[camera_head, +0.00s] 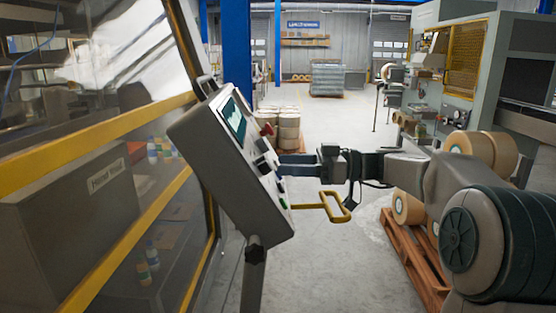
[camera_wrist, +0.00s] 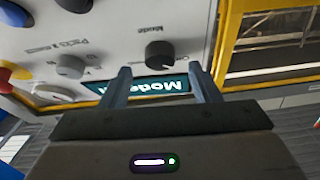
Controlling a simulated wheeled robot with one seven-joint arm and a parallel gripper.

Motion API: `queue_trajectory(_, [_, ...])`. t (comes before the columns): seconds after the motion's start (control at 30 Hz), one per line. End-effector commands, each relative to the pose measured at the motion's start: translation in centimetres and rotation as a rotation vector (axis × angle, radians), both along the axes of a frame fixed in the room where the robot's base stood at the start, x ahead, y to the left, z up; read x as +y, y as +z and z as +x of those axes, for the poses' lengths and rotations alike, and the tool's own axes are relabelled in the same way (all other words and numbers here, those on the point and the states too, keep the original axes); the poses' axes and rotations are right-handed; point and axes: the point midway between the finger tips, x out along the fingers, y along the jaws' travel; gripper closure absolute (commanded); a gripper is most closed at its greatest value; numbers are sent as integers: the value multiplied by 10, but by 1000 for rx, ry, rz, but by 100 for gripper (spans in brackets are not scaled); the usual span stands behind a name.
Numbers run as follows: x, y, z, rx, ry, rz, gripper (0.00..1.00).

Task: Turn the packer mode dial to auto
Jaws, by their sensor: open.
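The grey control panel (camera_head: 215,150) stands tilted on a post at left centre in the head view. In the wrist view the panel shows upside down. The black mode dial (camera_wrist: 160,54) sits under the word "Mode"; which position it points to is too small to tell. My gripper (camera_wrist: 159,69) is open, with one finger on each side of the dial in the picture. I cannot tell whether the fingers touch it. A teal label or screen (camera_wrist: 150,88) shows between the fingers. In the head view my gripper (camera_head: 281,165) is at the panel's right face, where the dial is hard to make out.
Other knobs (camera_wrist: 70,66) and a red button (camera_wrist: 18,72) sit beside the dial. A yellow handle (camera_head: 335,207) juts out below my gripper. The yellow-framed machine guard (camera_head: 100,130) is at left. A pallet with rolls (camera_head: 412,255) stands at right.

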Motion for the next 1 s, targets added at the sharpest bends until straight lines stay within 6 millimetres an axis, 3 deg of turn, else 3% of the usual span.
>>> queue_trajectory(0.2, [25,1,1,1,1,1,44])
queue_trajectory(0.57, [29,0,1,1,0,0,44])
queue_trajectory(0.7, [29,0,1,1,0,0,82])
queue_trajectory(0.73, [29,0,1,0,0,0,88])
queue_trajectory(1.0, [29,-1,1,12,-8,-1,88])
